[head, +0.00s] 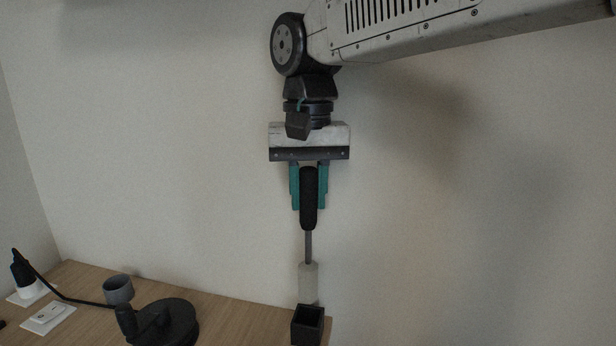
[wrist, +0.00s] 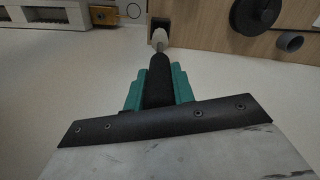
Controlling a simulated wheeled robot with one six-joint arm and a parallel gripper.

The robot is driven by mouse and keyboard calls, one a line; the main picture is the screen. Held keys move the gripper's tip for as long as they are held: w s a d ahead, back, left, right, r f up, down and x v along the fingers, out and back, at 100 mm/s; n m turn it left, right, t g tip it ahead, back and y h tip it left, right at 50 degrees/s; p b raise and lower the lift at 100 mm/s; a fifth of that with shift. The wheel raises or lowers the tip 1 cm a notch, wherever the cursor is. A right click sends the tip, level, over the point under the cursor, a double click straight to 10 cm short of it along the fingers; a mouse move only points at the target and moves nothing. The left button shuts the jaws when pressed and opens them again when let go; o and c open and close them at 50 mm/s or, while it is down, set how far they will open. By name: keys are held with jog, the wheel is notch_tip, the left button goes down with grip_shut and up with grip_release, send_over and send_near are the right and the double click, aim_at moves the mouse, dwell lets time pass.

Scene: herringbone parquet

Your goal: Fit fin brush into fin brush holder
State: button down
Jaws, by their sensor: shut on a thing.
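The fin brush has a black handle (head: 309,198), a thin grey shaft and a pale brush head (head: 308,283). My gripper (head: 309,190) has its teal fingers shut on the black handle, and the brush hangs upright with its head down. The fin brush holder (head: 307,326) is a small dark square box at the table's edge. The brush head's lower end is at the holder's far rim in the head view; I cannot tell whether it is inside or just above or behind. In the wrist view the brush head (wrist: 159,37) partly covers the dark holder (wrist: 161,22).
A pale wall stands behind. The wrist view shows an orange object (wrist: 103,15) beyond the table.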

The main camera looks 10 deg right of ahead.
aim_at(308, 264)
jog(key=shift+f, duration=4.35)
jog(key=c, duration=1.1)
grip_release()
jog(key=shift+r, duration=0.1)
notch_tip(308, 264, up, 8)
jog(key=shift+f, duration=0.2)
jog(key=s+d+f+t, duration=0.35)
jog(key=s+d, duration=0.25)
jog(key=d, duration=0.4)
jog(key=s+d+f+t, duration=0.2)
jog(key=s+d+f, duration=0.3)
jog(key=d, duration=0.6)
jog(key=s+f+g, duration=0.3)
jog(key=s+g, duration=0.1)
jog(key=s, duration=0.4)
jog(key=shift+s+a, duration=0.15)
jog(key=shift+s, duration=0.1)
